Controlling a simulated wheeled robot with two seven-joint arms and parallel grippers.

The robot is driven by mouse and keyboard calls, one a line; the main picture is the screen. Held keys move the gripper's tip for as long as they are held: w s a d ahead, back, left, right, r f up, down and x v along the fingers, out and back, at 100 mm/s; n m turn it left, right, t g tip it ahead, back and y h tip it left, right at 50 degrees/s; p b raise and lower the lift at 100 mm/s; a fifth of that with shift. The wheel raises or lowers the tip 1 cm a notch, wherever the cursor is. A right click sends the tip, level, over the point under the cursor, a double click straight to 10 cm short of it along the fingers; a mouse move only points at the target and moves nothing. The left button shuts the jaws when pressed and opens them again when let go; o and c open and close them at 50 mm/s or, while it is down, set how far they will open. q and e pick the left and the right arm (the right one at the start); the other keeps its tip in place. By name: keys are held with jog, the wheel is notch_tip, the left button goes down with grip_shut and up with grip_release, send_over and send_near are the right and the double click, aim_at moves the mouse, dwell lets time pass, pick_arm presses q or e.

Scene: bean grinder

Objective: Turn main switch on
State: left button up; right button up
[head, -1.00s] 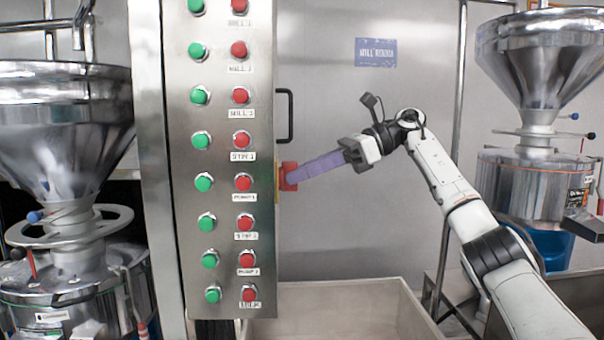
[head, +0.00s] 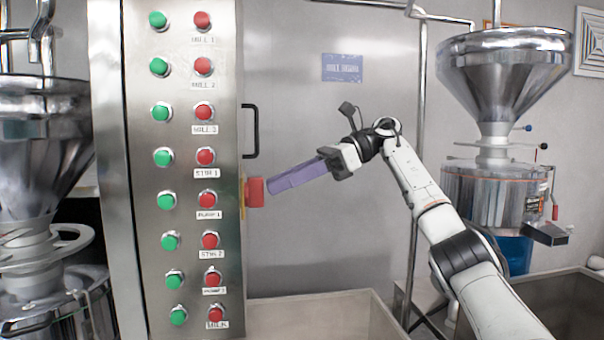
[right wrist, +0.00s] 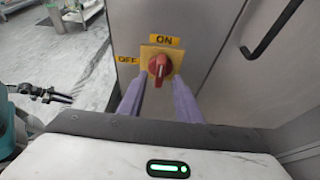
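The main switch is a red rotary knob (head: 255,192) on the side of the steel control cabinet (head: 185,250). In the right wrist view the knob (right wrist: 159,67) sits on a yellow plate, with an ON label (right wrist: 164,41) above it and an OFF label (right wrist: 127,60) at its left. Its grip bar stands close to upright, in line with ON. My right gripper (head: 272,187) has purple fingers pointing at the knob, with a small gap in the head view. In the wrist view the fingers (right wrist: 159,84) are spread, one on each side below the knob.
Green and red buttons line the cabinet front. A black door handle (head: 252,131) is above the switch. A pale bin (head: 320,305) stands below. Steel hoppers stand at left (head: 40,140) and right (head: 505,80).

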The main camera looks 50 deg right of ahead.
jog(key=v, duration=0.7)
jog(key=shift+s+f, duration=0.1)
dwell(0.5)
